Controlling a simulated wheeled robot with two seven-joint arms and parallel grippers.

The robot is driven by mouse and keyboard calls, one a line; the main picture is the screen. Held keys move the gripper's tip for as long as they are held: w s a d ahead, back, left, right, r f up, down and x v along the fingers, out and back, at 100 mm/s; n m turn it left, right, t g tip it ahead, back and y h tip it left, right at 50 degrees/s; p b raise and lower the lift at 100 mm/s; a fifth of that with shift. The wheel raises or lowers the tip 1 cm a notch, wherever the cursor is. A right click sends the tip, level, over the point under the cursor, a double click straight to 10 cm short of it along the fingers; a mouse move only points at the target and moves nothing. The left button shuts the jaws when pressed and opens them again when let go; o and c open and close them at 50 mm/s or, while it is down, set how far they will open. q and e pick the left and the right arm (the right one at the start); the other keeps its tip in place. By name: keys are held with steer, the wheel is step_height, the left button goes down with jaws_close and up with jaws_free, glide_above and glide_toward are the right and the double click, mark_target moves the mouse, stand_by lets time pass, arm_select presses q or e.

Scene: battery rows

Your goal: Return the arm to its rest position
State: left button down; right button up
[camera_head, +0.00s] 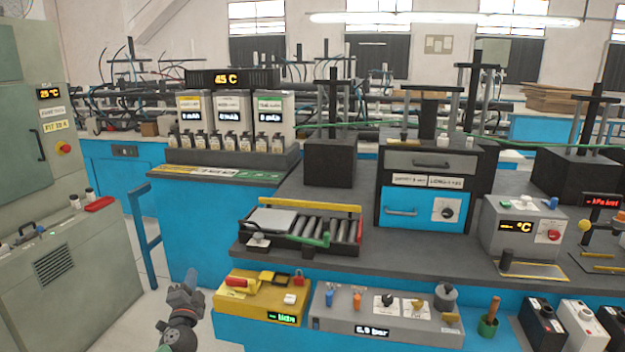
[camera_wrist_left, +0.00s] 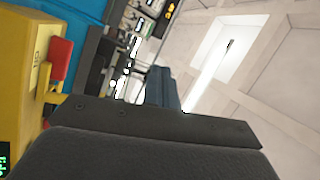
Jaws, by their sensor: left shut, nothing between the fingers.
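My left gripper (camera_head: 187,285) shows at the lower left of the head view, pointing up, just left of a yellow box (camera_head: 262,296) and apart from it. In the left wrist view its fingers (camera_wrist_left: 163,88) are together with nothing between them. The wrist view looks up past the fingers toward the ceiling, with the yellow box (camera_wrist_left: 22,75) at its left edge. My right gripper is not in view.
A grey control panel (camera_head: 386,317) stands right of the yellow box, at the front of the blue bench. A green cabinet (camera_head: 75,270) stands at the left. Open floor (camera_head: 150,300) lies between the cabinet and the bench.

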arm_select(q)
steer(key=s+d+f+n+g+h, duration=0.1)
steer(key=s+d+f+n+g, duration=0.2)
steer(key=s, duration=1.4)
steer(key=s+d+f+n+g+h+p, duration=0.1)
steer(key=s+d+f+n+g+h, duration=0.1)
steer(key=s+d+f+g, duration=0.7)
steer(key=s+d+f+n+g+h, duration=0.1)
steer(key=s+d+f+n+g, duration=0.4)
steer(key=s, duration=2)
step_height(320, 180, down, 7)
steer(key=d+g, duration=0.1)
steer(key=d, duration=0.2)
steer(key=shift+s+f+g+h, duration=0.2)
steer(key=shift+g+h, duration=0.1)
steer(key=shift+h, duration=0.1)
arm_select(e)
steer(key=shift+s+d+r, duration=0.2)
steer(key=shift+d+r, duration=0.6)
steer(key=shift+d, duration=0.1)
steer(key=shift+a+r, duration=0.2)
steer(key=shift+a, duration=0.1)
